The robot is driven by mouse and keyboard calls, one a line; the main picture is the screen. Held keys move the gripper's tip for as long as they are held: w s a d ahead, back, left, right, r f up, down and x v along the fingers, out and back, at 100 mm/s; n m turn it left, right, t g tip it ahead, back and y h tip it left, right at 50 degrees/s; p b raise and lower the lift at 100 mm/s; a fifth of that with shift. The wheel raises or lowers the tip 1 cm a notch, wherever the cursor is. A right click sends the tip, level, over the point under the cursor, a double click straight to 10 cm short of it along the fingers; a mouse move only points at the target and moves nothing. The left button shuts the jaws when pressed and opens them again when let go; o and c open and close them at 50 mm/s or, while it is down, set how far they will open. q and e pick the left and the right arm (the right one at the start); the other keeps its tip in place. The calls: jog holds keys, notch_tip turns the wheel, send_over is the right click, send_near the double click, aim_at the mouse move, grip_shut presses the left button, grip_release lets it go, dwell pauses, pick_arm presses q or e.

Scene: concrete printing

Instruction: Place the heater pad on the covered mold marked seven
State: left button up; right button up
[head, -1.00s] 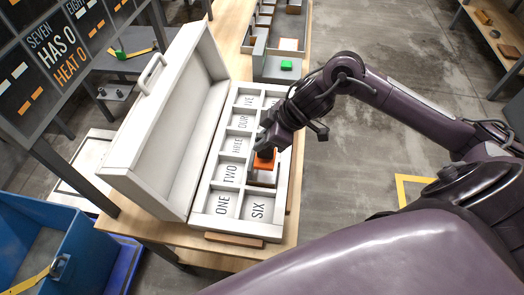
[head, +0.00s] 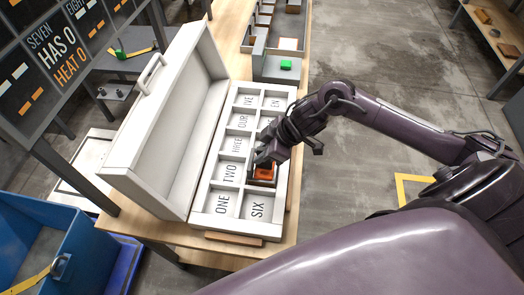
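The orange heater pad (head: 265,173) is at the compartment just beyond the one marked SIX, in the right column of the white mold box (head: 222,222). Any marking under the pad is hidden. My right gripper (head: 262,163) is directly above the pad, its fingers at the pad's far side. I cannot tell whether they still grip it or whether the pad rests fully on the cover. My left gripper is out of view.
The box's white lid (head: 165,130) stands open on the left. A board (head: 60,50) reads "SEVEN HAS 0 HEAT 0". A tray with a green block (head: 286,65) stands beyond the box. A blue bin (head: 75,235) is at lower left.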

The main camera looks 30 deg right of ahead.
jog(key=o, duration=0.3)
jog(key=shift+r, duration=0.1)
jog(key=shift+v, duration=6)
